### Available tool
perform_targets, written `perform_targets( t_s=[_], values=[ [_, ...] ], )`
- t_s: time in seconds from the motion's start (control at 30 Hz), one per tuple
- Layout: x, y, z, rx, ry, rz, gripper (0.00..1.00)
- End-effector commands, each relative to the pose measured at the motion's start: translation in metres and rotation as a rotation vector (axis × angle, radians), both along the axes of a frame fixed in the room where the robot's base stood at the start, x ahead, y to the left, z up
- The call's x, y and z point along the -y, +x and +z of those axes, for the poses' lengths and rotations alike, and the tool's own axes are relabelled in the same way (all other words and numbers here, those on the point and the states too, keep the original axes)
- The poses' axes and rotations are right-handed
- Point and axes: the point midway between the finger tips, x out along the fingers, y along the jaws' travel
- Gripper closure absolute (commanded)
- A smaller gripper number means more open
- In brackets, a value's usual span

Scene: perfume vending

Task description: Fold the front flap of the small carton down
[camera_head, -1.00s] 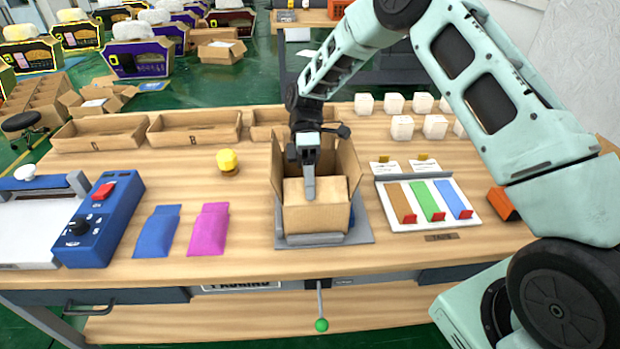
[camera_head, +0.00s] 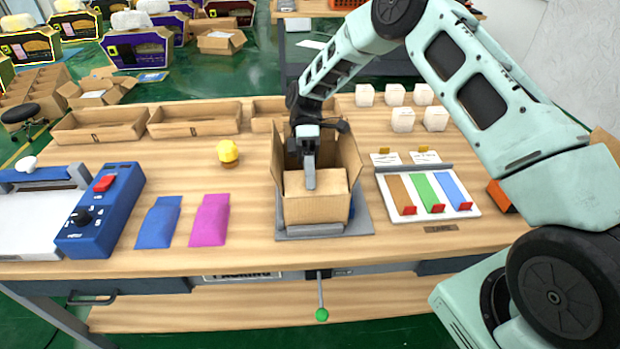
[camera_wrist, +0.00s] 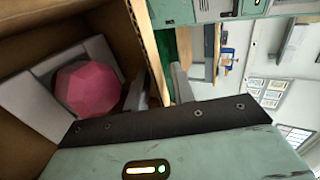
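The small open carton (camera_head: 316,210) stands on a grey base plate (camera_head: 364,222) at the middle of the table, its side flaps upright. Its front flap (camera_head: 330,181) leans inward over the opening; its exact angle is unclear. My gripper (camera_head: 309,186) points down at the flap, its visible finger overlapping it. In the wrist view, my gripper (camera_wrist: 160,88) has its two fingers apart, with the carton edge (camera_wrist: 146,45) between them. Whether they touch the cardboard is unclear. Inside the carton, a pink faceted object (camera_wrist: 88,88) sits beside a pale grey insert (camera_wrist: 35,105).
Blue (camera_head: 158,222) and magenta (camera_head: 210,220) packets lie left of the carton, and a yellow-topped item (camera_head: 228,152) behind them. A white board with coloured strips (camera_head: 428,193) lies right. Shallow trays (camera_head: 196,119) and several white cubes (camera_head: 403,119) line the back.

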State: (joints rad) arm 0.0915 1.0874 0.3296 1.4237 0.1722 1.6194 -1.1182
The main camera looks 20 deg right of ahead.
Motion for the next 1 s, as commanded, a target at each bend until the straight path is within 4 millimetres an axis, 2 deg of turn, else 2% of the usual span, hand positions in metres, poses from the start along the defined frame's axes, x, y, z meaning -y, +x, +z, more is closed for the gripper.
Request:
perform_targets(
  t_s=[0.23,0.33,0.73,0.9,1.0],
  values=[
    [0.000,0.000,0.001,0.000,0.000,0.000,0.75],
    [0.000,0.000,0.008,0.001,0.001,0.000,0.75],
    [0.000,0.000,0.077,0.002,0.000,-0.001,0.75],
    [0.000,0.000,0.096,0.001,0.000,0.000,0.75],
    [0.000,0.000,0.100,0.000,0.000,0.000,0.75]
  ],
)
